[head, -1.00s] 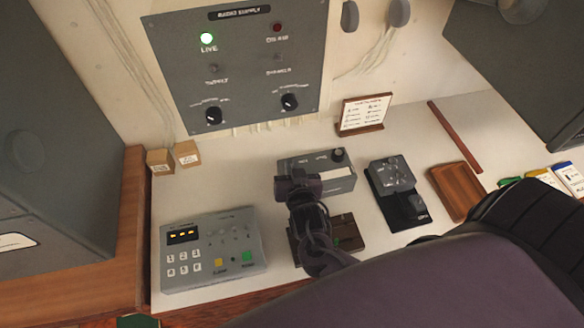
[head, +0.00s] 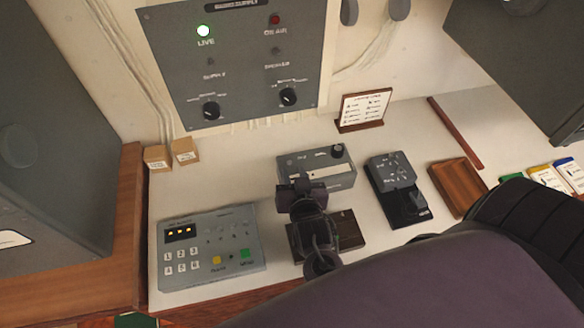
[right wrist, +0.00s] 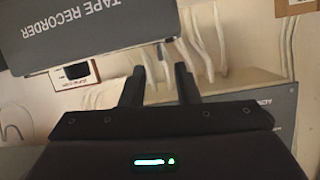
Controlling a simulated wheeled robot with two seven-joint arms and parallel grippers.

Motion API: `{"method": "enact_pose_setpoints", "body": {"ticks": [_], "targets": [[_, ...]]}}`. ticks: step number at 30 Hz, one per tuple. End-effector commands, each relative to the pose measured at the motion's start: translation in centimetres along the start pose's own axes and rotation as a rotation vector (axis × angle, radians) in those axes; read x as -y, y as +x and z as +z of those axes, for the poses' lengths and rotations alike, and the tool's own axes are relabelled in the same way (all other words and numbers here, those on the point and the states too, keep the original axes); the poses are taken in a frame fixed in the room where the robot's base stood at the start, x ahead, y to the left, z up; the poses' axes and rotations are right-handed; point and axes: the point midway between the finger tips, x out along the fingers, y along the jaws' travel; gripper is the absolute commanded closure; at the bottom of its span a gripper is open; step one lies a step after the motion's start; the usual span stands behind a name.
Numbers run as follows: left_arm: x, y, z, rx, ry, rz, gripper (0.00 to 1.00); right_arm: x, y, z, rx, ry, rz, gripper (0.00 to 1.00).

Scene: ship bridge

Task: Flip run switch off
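I cannot make out which control is the run switch; no label reading "run" is legible. My right gripper (head: 303,190) is over the bench, in front of a grey box with a knob (head: 338,168) and above a dark brown base (head: 348,230). In the right wrist view its two dark fingers (right wrist: 160,85) stand apart with nothing visible between them. My left gripper is not in view.
A keypad unit (head: 208,247) is left on the bench; a black-and-grey device (head: 392,178) and wooden tray (head: 458,187) are right. A wall panel (head: 240,75) has a lit green LIVE lamp, red lamp and knobs. The bench behind is mostly clear.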

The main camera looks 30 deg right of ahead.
Motion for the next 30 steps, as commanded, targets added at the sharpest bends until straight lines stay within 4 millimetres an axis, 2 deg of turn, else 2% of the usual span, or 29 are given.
{"method": "enact_pose_setpoints", "body": {"ticks": [3,8,30], "targets": [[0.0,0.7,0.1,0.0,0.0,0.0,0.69,0.0,-1.8,0.2,0.002,0.002,-0.001,0.72],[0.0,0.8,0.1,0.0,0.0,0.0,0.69,0.0,-2.9,0.0,0.0,0.001,0.001,0.72],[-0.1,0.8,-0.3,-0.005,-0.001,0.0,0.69,0.0,-3.0,0.0,0.0,0.0,0.001,0.72]]}}
